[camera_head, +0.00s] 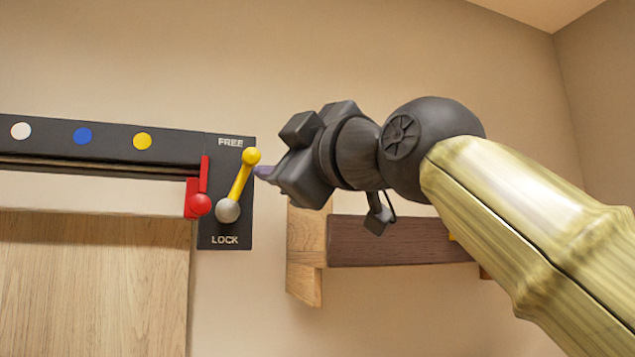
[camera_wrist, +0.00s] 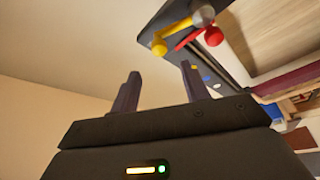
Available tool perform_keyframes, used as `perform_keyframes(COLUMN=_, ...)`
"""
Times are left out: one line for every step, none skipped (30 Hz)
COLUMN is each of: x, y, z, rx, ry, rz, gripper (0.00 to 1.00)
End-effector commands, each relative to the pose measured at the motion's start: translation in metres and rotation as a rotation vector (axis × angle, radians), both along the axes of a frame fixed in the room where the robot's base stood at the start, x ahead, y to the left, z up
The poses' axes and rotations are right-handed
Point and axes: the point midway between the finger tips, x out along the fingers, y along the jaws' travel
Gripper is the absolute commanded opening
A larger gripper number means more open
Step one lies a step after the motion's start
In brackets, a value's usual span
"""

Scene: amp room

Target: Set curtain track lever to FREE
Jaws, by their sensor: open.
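The curtain track lever (camera_head: 240,181) is a yellow bar on a black plate (camera_head: 213,229) marked FREE at the top and LOCK at the bottom. Its yellow ball end (camera_head: 251,156) is up, just below and right of FREE. Its grey round end (camera_head: 228,210) is lower, above LOCK. My gripper (camera_head: 262,172) is just right of the yellow ball, fingers toward the plate. In the wrist view the fingers (camera_wrist: 160,85) are apart with nothing between them, and the yellow ball (camera_wrist: 159,47) shows beyond them. Whether a finger touches the ball is unclear.
A red lever (camera_head: 200,204) with a red ball sits close left of the yellow one. A black track (camera_head: 100,140) with white, blue and yellow dots runs left, above a wooden panel (camera_head: 90,280). A wooden shelf (camera_head: 390,242) is on the wall below my wrist.

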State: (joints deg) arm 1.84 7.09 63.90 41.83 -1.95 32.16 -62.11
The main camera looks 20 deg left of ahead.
Motion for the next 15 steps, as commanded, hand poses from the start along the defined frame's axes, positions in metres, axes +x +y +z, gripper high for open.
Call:
perform_keyframes(x=-0.004, y=-0.006, z=-0.007, rx=0.002, ry=-0.002, rz=-0.002, gripper=0.46)
perform_keyframes(x=-0.006, y=-0.009, z=-0.008, rx=0.002, ry=-0.002, rz=-0.001, gripper=0.46)
perform_keyframes(x=-0.009, y=-0.014, z=-0.008, rx=0.003, ry=-0.003, rz=0.0, gripper=0.46)
perform_keyframes(x=-0.011, y=-0.017, z=-0.009, rx=0.002, ry=-0.002, rz=-0.001, gripper=0.46)
perform_keyframes(x=-0.013, y=-0.021, z=-0.01, rx=0.003, ry=-0.003, rz=-0.002, gripper=0.46)
perform_keyframes(x=-0.015, y=-0.025, z=-0.011, rx=0.003, ry=-0.003, rz=-0.002, gripper=0.46)
perform_keyframes(x=-0.017, y=-0.029, z=-0.012, rx=0.003, ry=-0.003, rz=-0.002, gripper=0.46)
perform_keyframes(x=-0.02, y=-0.032, z=-0.014, rx=0.002, ry=-0.003, rz=-0.001, gripper=0.46)
perform_keyframes(x=-0.022, y=-0.037, z=-0.015, rx=0.002, ry=-0.004, rz=-0.001, gripper=0.46)
perform_keyframes(x=-0.024, y=-0.04, z=-0.015, rx=0.003, ry=-0.003, rz=0.0, gripper=0.46)
perform_keyframes(x=-0.026, y=-0.044, z=-0.016, rx=0.003, ry=-0.003, rz=0.0, gripper=0.46)
perform_keyframes(x=-0.028, y=-0.047, z=-0.016, rx=0.002, ry=-0.002, rz=-0.001, gripper=0.46)
perform_keyframes(x=-0.03, y=-0.05, z=-0.016, rx=0.002, ry=-0.003, rz=-0.001, gripper=0.46)
perform_keyframes(x=-0.031, y=-0.052, z=-0.016, rx=0.002, ry=-0.003, rz=-0.001, gripper=0.46)
perform_keyframes(x=-0.032, y=-0.054, z=-0.017, rx=0.0, ry=-0.001, rz=-0.001, gripper=0.46)
